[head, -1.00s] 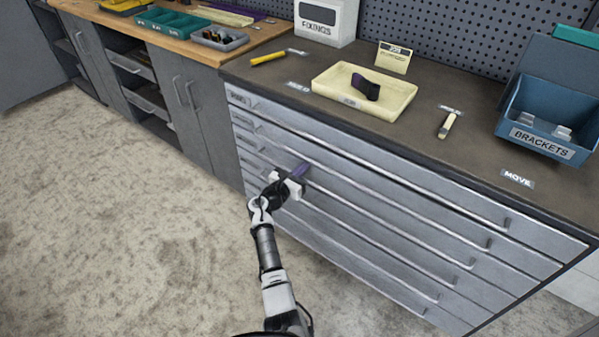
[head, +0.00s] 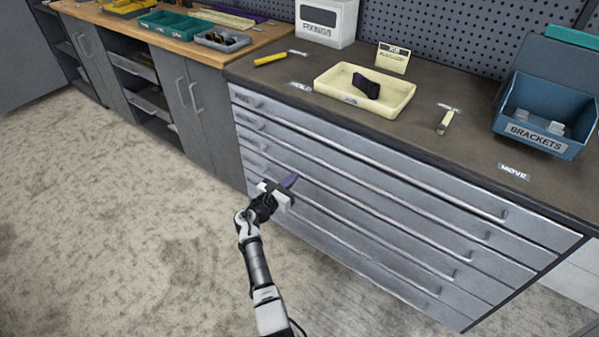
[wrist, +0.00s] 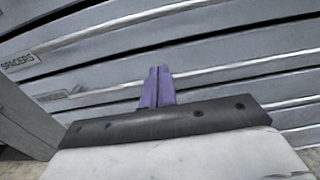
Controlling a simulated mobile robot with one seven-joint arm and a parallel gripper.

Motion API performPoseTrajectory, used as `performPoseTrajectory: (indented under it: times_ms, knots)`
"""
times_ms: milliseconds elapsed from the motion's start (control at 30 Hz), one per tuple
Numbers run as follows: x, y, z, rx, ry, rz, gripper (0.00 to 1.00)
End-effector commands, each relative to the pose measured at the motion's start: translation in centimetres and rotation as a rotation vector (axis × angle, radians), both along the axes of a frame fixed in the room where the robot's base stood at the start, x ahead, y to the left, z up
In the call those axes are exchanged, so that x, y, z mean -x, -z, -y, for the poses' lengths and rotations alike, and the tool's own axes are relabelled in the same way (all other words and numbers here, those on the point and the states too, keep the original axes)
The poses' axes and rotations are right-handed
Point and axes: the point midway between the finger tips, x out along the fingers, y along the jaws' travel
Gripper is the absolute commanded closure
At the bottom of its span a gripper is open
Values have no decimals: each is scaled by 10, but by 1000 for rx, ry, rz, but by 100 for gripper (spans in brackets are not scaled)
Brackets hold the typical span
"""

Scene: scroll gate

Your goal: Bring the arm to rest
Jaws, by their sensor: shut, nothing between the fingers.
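My gripper (head: 289,180) is in front of the grey drawer cabinet, with its purple fingers pointing toward the drawer fronts. In the wrist view the two purple fingers (wrist: 157,88) lie together, shut, with nothing between them. The drawers (head: 370,200) all look closed. In the wrist view the drawer fronts and long bar handles fill the background, and a label reading SPACERS (wrist: 18,62) shows at the left. I cannot tell the exact gap between the fingertips and the drawers.
The dark worktop holds a cream tray (head: 335,90) with a dark purple-black object (head: 366,87) in it, a blue BRACKETS bin (head: 545,120), a FIXINGS box (head: 325,22), a yellow marker-like item (head: 270,60) and a small cream-handled tool (head: 445,121). Open floor (head: 120,220) lies to the left.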

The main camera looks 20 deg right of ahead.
Motion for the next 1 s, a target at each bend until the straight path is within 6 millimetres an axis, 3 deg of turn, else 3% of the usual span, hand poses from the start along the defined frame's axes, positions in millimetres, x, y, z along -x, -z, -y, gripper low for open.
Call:
performPoseTrajectory:
  times_ms: [100,300,667,733,867,1000]
  knots:
    - [16,2,-23,-1,-1,0,100]
    - [34,2,-46,-1,0,-1,100]
    - [39,0,-55,-1,-1,2,100]
    - [32,-8,-66,-34,-34,40,100]
    - [6,-41,-116,-188,-179,195,100]
    - [-19,-99,-201,-459,-417,422,100]
